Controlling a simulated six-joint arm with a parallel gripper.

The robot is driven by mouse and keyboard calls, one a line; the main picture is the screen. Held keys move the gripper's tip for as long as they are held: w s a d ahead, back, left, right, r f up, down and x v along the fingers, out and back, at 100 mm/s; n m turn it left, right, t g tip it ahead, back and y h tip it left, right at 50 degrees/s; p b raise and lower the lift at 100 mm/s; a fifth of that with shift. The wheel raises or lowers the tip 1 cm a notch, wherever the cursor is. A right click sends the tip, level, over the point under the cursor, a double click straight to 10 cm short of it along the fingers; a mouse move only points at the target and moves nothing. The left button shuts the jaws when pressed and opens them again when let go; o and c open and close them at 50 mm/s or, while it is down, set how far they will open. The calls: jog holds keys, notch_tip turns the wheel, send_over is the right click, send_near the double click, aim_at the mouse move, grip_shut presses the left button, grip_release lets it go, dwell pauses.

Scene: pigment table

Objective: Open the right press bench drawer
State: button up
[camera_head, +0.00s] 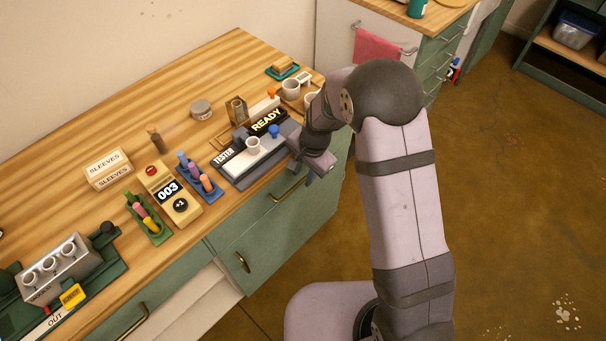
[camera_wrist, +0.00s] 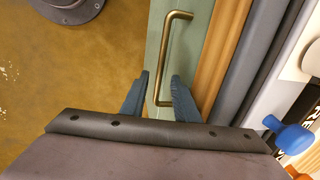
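The right drawer (camera_head: 275,205) is a green front under the bench top, and it looks closed. Its brass bar handle (camera_head: 287,190) also shows in the wrist view (camera_wrist: 168,55), running lengthwise down the picture. My gripper (camera_head: 312,178) is at the bench's front edge, by the right end of this handle. In the wrist view my gripper (camera_wrist: 159,84) is open, with one dark blue finger on each side of the handle's near end. Whether a finger touches the handle I cannot tell.
On the wooden bench top (camera_head: 100,235) a tester (camera_head: 250,158) with a white cup stands close behind my gripper. A blue knob (camera_wrist: 290,137) is at the wrist view's right. A lower door handle (camera_head: 242,262) and a left drawer handle (camera_head: 130,322) stick out. The floor in front is clear.

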jog(key=shift+w+a+f, duration=0.1)
jog(key=shift+a+f, duration=0.05)
jog(key=shift+f, duration=0.65)
grip_shut()
jog(key=s+d+b, duration=0.6)
jog(key=s+d, duration=1)
jog(key=shift+b, duration=0.4)
